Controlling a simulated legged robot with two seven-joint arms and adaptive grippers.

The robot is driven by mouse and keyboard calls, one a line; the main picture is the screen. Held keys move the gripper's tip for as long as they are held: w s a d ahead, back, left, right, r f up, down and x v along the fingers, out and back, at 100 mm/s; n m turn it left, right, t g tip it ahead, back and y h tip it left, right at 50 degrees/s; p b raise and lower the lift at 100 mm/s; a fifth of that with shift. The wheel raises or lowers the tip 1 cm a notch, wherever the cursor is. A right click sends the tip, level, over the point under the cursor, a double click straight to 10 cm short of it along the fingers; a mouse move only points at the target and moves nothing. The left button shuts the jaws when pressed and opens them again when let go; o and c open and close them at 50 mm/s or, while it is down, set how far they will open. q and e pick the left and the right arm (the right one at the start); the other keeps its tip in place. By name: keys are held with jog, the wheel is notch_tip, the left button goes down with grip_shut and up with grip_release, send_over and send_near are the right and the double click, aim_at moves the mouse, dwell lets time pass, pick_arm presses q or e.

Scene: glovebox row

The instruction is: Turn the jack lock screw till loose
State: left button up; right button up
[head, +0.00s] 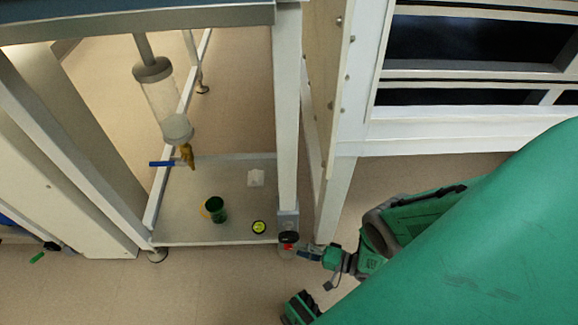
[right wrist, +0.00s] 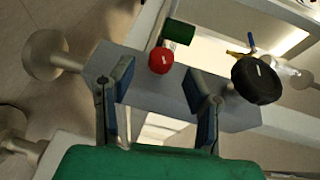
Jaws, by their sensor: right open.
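A red knob (head: 288,246) and a black round knob (head: 289,237) sit at the foot of the frame's right front leg. In the right wrist view, the red knob (right wrist: 161,60) stands on a grey block (right wrist: 155,92), and the black knob (right wrist: 257,80) is to its right. I cannot tell for sure which is the jack lock screw; the red one is nearest my jaws. My right gripper (head: 302,252) is open beside the leg. In the right wrist view, its blue-padded fingers (right wrist: 163,84) stand apart on either side of the red knob's line, with nothing held. My left gripper is not in view.
The frame's low shelf (head: 190,228) holds a green cup (head: 217,210), a yellow-green disc (head: 259,227) and a white piece (head: 256,178). A clear cylinder (head: 163,100) with a blue-handled valve (head: 161,163) hangs above. A white cabinet (head: 345,130) stands close on the right.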

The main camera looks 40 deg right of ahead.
aim_at(290, 249)
jog(key=shift+b+x, duration=0.3)
jog(key=shift+x, duration=1.85)
grip_shut()
jog(key=g+p, duration=0.1)
jog(key=h+p, duration=0.1)
jog(key=shift+r+n+g+h+p, duration=0.25)
jog(key=shift+n+g+h+p, duration=0.05)
jog(key=shift+g, duration=0.1)
jog(key=shift+n+g+h+p, duration=0.3)
jog(key=shift+g+h+p, duration=0.25)
jog(key=shift+h, duration=0.15)
jog(key=shift+s+f+g+h, duration=0.15)
jog(key=shift+f+g+h, duration=0.1)
jog(key=shift+g+h, duration=0.2)
